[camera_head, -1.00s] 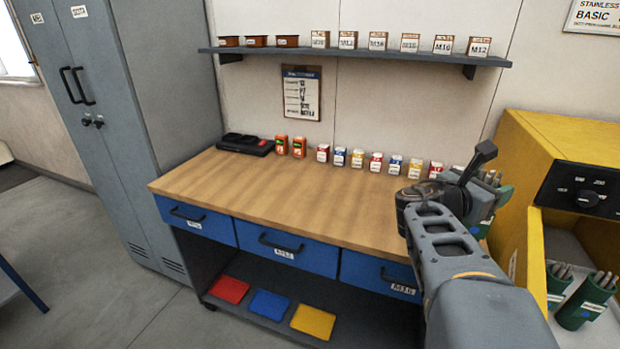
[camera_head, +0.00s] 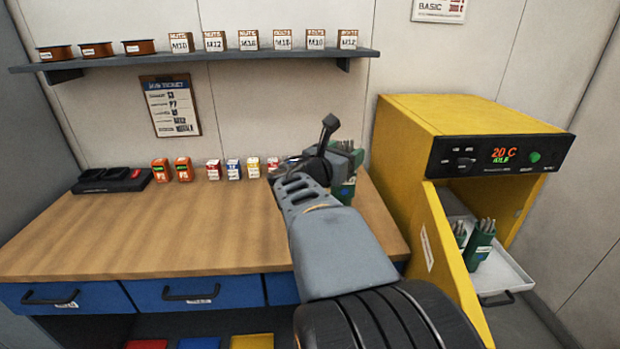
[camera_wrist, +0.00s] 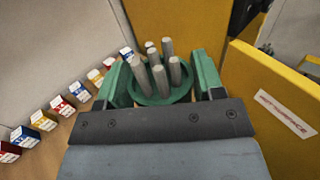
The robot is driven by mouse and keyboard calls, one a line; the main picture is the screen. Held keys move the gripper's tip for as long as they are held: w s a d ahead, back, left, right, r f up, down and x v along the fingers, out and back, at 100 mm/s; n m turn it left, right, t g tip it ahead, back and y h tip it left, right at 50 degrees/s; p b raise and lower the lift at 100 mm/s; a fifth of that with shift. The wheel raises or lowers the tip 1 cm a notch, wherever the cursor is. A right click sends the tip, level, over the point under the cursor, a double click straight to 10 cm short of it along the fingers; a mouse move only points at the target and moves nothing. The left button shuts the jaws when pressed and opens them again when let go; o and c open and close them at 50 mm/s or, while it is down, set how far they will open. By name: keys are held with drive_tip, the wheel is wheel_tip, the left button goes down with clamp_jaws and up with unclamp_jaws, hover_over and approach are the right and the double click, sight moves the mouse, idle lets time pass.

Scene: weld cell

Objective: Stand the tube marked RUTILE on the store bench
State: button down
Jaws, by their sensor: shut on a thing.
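My gripper (camera_head: 345,160) is shut on a green tube of grey rods, which also shows in the wrist view (camera_wrist: 150,98) between the two green fingers. In the head view the held tube (camera_head: 347,192) is mostly hidden behind my gripper and arm. It is upright, over or at the right end of the wooden-topped store bench (camera_head: 180,235); I cannot tell whether it touches the top. No marking on it can be read. Two more green tubes with rods (camera_head: 480,245) stand in the yellow oven at the right.
The yellow oven (camera_head: 410,140) stands close to the bench's right end, its door (camera_head: 440,250) open. A row of small boxes (camera_head: 233,169), two orange packs (camera_head: 183,168) and a black charger (camera_head: 110,180) line the bench's back. The bench's front left is clear.

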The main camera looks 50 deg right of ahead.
drive_tip(key=w+d+f, duration=0.2)
drive_tip(key=w+f, duration=0.7)
drive_tip(key=f, duration=0.2)
drive_tip(key=shift+w, duration=0.4)
drive_tip(key=shift+f+b, duration=0.15)
drive_tip(key=shift+b, duration=0.25)
drive_tip(key=shift+c, duration=1.2)
unclamp_jaws()
